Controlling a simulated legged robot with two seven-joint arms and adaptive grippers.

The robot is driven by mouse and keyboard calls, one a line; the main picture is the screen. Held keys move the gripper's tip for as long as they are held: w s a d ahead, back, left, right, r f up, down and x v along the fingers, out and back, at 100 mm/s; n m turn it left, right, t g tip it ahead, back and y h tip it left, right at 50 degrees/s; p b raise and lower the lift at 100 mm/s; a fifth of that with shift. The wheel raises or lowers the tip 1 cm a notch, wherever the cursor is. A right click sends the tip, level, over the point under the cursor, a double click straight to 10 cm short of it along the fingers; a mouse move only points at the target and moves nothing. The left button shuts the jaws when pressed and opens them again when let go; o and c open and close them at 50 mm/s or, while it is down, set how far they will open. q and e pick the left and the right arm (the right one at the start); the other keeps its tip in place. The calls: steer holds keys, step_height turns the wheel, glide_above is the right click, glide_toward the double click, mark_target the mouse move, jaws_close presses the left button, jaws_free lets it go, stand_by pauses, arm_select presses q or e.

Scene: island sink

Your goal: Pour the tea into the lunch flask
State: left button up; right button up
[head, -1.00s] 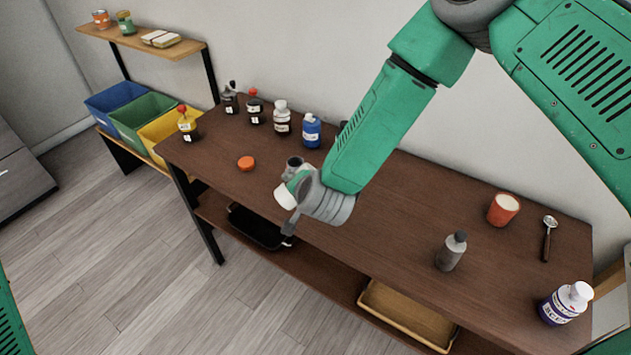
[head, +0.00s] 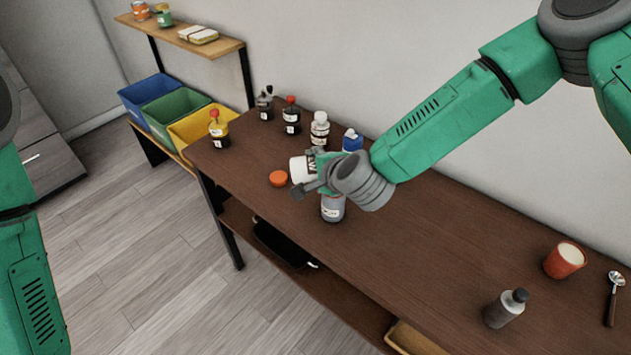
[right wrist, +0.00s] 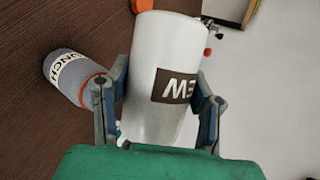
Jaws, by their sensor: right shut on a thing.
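My right gripper (head: 318,178) is shut around a white container (head: 299,170) with a dark label. The right wrist view shows the container (right wrist: 165,55) between both fingers (right wrist: 160,100), its label partly reading "EW". In the head view the container lies tilted on its side, above the table. The grey lunch flask (head: 333,210) stands on the table just below my right gripper; its top is hidden there. In the right wrist view the flask (right wrist: 68,75), lettered "LUNCH", has an orange ring near its top end. No tea stream shows. My left gripper is out of view.
An orange lid (head: 278,179) lies left of the flask. Several bottles stand behind, including a blue one (head: 352,141). A grey bottle (head: 505,308), an orange cup (head: 565,260) and a spoon (head: 613,298) are at the right. The table middle is clear.

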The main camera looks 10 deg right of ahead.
steer(key=y+b, duration=0.1)
steer(key=b, duration=0.1)
steer(key=r+m+y+b, duration=0.1)
steer(key=b, duration=0.1)
steer(key=shift+s+a+m+t+b, duration=0.1)
steer(key=shift+a+m+t+b, duration=0.2)
steer(key=shift+t, duration=0.1)
steer(key=d+y+b, duration=0.1)
steer(key=b, duration=0.1)
steer(key=d+r+m+t+y+b, duration=0.1)
steer(key=b, duration=0.2)
steer(key=shift+d+m, duration=0.1)
steer(key=shift+m, duration=0.2)
steer(key=shift+s+r+b, duration=0.1)
steer(key=shift+r+b, duration=0.1)
steer(key=shift+b, duration=0.4)
steer(key=shift+a+r, duration=0.25)
steer(key=shift+a, duration=0.2)
steer(key=shift+d, duration=0.2)
steer(key=shift+d+f, duration=0.1)
steer(key=shift+d, duration=0.15)
steer(key=shift+a, duration=0.35)
steer(key=shift+d, duration=0.25)
steer(key=shift+a, duration=0.1)
